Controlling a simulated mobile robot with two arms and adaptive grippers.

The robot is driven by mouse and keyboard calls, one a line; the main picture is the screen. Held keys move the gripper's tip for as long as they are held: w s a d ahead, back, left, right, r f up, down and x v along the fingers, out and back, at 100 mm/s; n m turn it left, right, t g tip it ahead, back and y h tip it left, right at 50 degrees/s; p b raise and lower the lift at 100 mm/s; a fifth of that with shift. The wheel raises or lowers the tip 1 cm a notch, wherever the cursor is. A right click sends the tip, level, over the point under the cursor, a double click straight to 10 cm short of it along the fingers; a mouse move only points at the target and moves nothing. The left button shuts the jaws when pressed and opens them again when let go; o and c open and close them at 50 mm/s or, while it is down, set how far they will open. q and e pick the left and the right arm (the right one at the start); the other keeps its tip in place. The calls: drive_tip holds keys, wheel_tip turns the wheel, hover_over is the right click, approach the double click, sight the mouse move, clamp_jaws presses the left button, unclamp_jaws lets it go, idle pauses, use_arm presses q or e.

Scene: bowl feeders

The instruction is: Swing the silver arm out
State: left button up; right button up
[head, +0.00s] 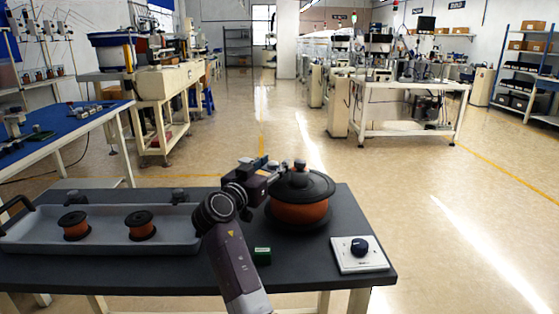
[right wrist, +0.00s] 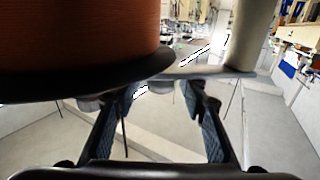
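A large orange-brown spool (head: 299,213) with a dark round top stands on the dark table. Its copper side (right wrist: 75,35) fills the upper left of the right wrist view. A smooth grey-silver arm (right wrist: 205,72) runs there from beside the spool's lower flange to a pale upright post (right wrist: 252,35). My right gripper (head: 262,166) is at the back left of the spool. In the right wrist view its fingers (right wrist: 160,92) are apart, with floor showing between them. The tips are close to the silver arm; I cannot tell if they touch it. My left gripper is not in view.
A grey tray (head: 108,240) with two small orange spools (head: 76,226) (head: 140,225) lies on the left. A small green block (head: 262,256) and a white plate (head: 344,261) with a dark blue knob (head: 359,246) are at the front right.

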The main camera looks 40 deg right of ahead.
drive_tip(key=shift+a, duration=0.1)
drive_tip(key=shift+r, duration=0.1)
drive_tip(key=shift+c, duration=0.8)
clamp_jaws()
drive_tip(key=m+g+b, duration=0.1)
drive_tip(key=b, duration=0.1)
drive_tip(key=a+g+h+b, duration=0.1)
drive_tip(key=b, duration=0.1)
drive_tip(key=shift+s+a+f+m+g, duration=0.1)
drive_tip(key=shift+a+f+m+g, duration=0.2)
drive_tip(key=shift+m, duration=0.1)
drive_tip(key=shift+a+r+m+g+h+b, duration=0.1)
drive_tip(key=shift+a+m+g+h+b, duration=0.25)
drive_tip(key=shift+g+b, duration=0.35)
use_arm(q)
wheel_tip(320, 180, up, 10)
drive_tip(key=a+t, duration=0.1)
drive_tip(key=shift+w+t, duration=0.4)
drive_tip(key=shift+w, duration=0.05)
use_arm(e)
drive_tip(key=shift+s+a+r+m, duration=0.1)
drive_tip(key=shift+s+r+m, duration=0.05)
drive_tip(key=shift+m, duration=0.1)
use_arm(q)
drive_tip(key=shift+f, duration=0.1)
